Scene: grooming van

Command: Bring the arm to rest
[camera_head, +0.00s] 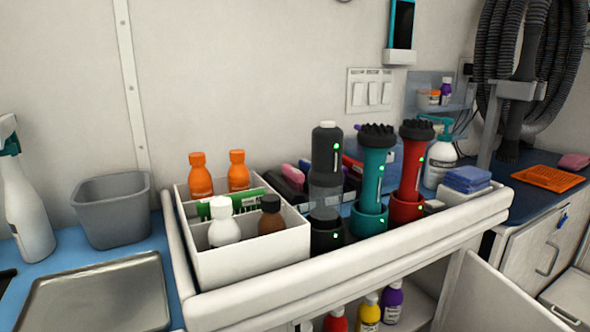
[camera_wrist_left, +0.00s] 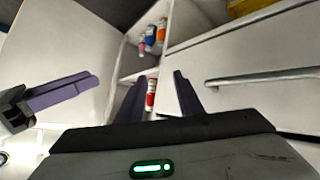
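My left gripper (camera_wrist_left: 159,78) shows in the left wrist view with its two dark purple fingers apart. Nothing is between them; the bottles seen past the fingertips stand on a shelf farther back. Another dark gripper with purple fingers, which looks like my right gripper (camera_wrist_left: 65,92), enters at the left of that view. Its fingers are seen side-on, so their gap cannot be judged. It appears to hold nothing. Neither gripper nor arm shows in the head view.
A white cabinet drawer with a metal handle (camera_wrist_left: 262,77) is close on the right.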

